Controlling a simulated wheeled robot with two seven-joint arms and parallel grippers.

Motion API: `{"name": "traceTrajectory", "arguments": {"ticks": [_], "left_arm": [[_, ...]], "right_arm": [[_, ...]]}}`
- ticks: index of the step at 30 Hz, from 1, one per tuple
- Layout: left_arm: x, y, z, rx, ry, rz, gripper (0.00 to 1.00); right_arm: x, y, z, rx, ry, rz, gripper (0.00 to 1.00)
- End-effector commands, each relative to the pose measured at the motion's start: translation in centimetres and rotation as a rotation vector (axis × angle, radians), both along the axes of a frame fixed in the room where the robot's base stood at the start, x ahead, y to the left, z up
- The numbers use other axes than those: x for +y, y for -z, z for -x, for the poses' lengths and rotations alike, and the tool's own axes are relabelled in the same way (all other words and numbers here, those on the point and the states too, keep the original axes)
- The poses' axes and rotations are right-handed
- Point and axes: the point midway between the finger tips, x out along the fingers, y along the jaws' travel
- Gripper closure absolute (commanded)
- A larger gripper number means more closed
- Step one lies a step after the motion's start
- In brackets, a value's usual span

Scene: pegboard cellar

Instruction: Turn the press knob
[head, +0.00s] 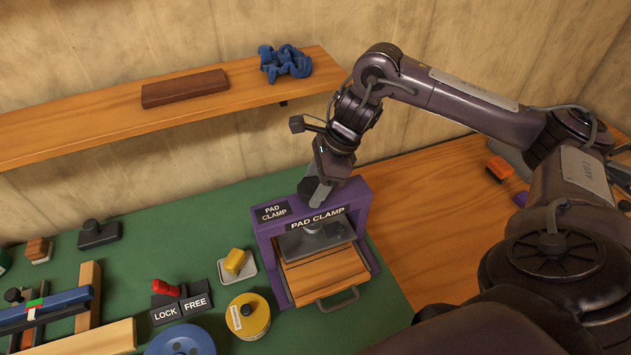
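The purple press (264,232), labelled PAD CLAMP, stands on the green bench mat. A grey pressing plate (300,243) hangs inside its frame above a wooden drawer (325,276) with a metal handle. My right gripper (316,190) points down at the top of the press, where the knob would sit. A dark shape there may be the knob or a finger, and I cannot tell which. The fingers and arm hide most of that spot, so whether the gripper is open or shut on the knob does not show. My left gripper is out of view.
A red lever (166,288) stands by LOCK and FREE labels. A yellow round tin (248,316), a yellow block (235,261) on a small tray and a blue wheel (181,341) lie left of the press. A wooden shelf (110,118) runs behind.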

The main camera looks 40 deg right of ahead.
Motion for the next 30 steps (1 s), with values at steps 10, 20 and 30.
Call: {"name": "traceTrajectory", "arguments": {"ticks": [10, 20, 30], "left_arm": [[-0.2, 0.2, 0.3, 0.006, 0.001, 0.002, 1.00], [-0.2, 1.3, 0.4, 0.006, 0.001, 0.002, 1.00], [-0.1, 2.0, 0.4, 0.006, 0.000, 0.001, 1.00]], "right_arm": [[-0.1, 0.0, 0.0, -0.003, 0.019, 0.001, 0.67], [0.0, 0.1, 0.1, -0.004, 0.185, 0.002, 0.67], [0.3, 0.0, 0.1, -0.005, 0.498, 0.001, 0.67]]}}
